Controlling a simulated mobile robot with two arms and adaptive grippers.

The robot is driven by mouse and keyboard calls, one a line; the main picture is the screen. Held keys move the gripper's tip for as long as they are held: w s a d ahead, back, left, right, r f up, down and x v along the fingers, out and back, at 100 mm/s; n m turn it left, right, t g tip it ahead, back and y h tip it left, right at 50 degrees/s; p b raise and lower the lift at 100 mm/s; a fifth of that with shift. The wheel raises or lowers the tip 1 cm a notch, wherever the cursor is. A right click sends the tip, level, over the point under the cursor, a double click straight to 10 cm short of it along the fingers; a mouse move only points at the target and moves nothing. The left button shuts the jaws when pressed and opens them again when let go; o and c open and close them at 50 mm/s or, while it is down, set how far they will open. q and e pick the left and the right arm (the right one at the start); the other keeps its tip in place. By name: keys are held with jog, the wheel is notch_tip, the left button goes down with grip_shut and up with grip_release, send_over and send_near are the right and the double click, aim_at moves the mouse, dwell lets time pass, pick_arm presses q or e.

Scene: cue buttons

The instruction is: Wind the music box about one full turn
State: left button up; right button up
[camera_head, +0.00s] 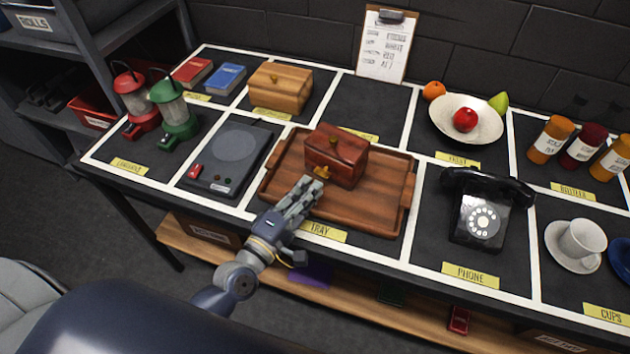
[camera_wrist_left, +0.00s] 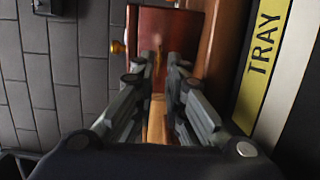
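The music box (camera_head: 337,155) is a red-brown wooden box with a brass knob on its lid, standing on a wooden tray (camera_head: 365,211). A small brass key (camera_head: 321,172) sticks out of its front face. My left gripper (camera_head: 313,186) is just in front of the key. In the left wrist view the music box (camera_wrist_left: 172,24) fills the top middle, with its lid knob (camera_wrist_left: 117,47) at left. There the two fingers of the left gripper (camera_wrist_left: 162,62) are apart, with the blurred key between or just beyond their tips. Contact cannot be told. My right gripper is not in view.
A light wooden box (camera_head: 281,89) stands behind left, and a grey flat device (camera_head: 232,150) lies left of the tray. A black telephone (camera_head: 483,212) is to the right. Two lanterns (camera_head: 176,115) stand at far left. The tray's right part is bare.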

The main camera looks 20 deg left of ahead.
pick_arm(q)
jog(key=v, duration=0.8)
jog(key=shift+s, duration=0.2)
